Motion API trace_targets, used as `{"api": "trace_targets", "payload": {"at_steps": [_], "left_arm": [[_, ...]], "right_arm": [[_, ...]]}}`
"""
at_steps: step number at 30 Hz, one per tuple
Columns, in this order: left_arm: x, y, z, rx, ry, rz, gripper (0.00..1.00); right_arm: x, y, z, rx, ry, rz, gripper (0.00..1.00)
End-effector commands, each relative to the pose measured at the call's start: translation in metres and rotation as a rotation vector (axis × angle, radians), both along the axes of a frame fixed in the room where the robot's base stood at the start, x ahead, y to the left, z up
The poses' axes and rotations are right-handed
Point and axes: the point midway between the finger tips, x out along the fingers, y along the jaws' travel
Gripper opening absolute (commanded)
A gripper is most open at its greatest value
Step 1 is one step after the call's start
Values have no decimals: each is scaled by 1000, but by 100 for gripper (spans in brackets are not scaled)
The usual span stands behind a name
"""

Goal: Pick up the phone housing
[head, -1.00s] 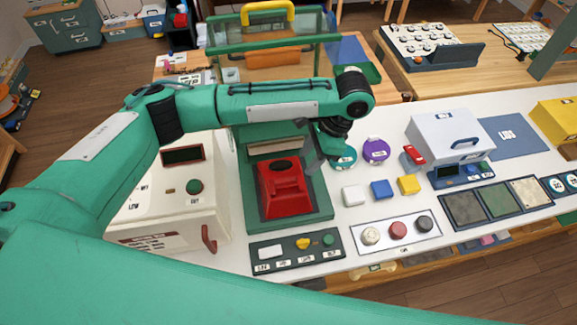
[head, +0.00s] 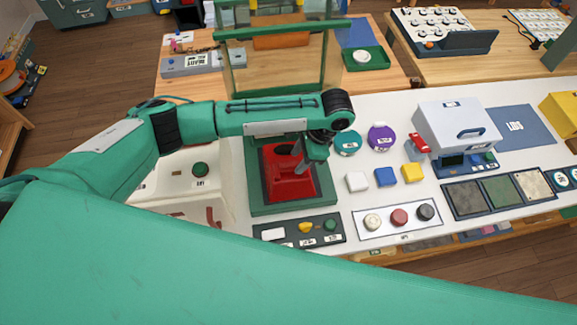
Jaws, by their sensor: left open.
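The red phone housing (head: 289,186) sits in the dark recess of a green fixture (head: 262,208) on the white bench. It has a dark oval area on its upper part. My left arm reaches across from the left, and my left gripper (head: 306,167) points down at the housing's upper right part. The gripper is open, with its fingers overlapping the housing in the picture. I cannot tell whether they touch it. My arm hides the fixture's far part. My right gripper is not in view.
A panel with a white, a yellow and a green button (head: 304,228) lies in front of the fixture. White, blue and yellow blocks (head: 385,177) stand to the right. A cream machine (head: 178,178) stands close on the left. A glass-walled frame (head: 278,62) stands behind.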

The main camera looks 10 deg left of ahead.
Motion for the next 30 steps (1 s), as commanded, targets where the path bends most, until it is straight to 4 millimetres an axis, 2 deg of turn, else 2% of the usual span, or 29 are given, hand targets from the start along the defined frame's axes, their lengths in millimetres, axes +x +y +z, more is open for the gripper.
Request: {"api": "trace_targets", "payload": {"at_steps": [1, 6, 10, 17, 23, 24, 30], "left_arm": [[0, 4, -2, 5, 2, 2, 42], [-2, 12, -24, 2, 2, 3, 42], [-3, 15, -35, 1, 0, 1, 42], [-3, 15, -37, 0, -1, 0, 42], [-3, 15, -37, 0, 0, 0, 3], [-3, 15, -37, 0, 0, 0, 0], [-3, 15, -36, 1, -1, 1, 0]], "right_arm": [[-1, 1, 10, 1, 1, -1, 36], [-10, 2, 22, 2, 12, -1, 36], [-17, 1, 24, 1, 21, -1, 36], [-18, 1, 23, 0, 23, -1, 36], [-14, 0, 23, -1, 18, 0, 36], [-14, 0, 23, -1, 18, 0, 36], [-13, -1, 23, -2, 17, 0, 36]]}}
